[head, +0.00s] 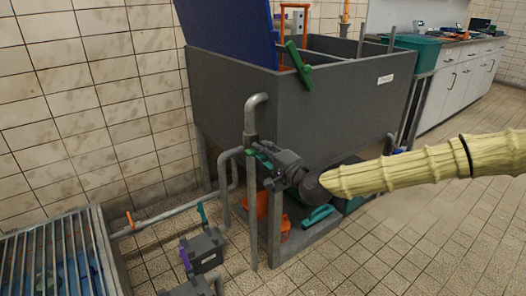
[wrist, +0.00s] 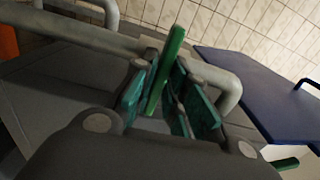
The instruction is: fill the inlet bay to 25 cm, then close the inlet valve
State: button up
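The dark grey tank (head: 330,110) stands mid-frame in the head view; its inside water level is hidden and its small white label is unreadable. A grey elbow pipe (head: 258,104) rises at its front left corner. My gripper (head: 258,153) is beside this pipe in the head view. In the wrist view, a slim green lever handle (wrist: 168,62) lies between the two green finger pads of my gripper (wrist: 168,95). A gap shows between the handle and the right pad, so the fingers look open around it. What the handle turns is hidden.
A blue lid (head: 230,28) stands raised on the tank, with another green lever (head: 299,66) on its rim. A metal grating (head: 60,255) and low valves with a teal handle (head: 202,214) lie front left. Tiled floor is clear at right.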

jog(key=shift+o, duration=1)
jog(key=v, duration=1.2)
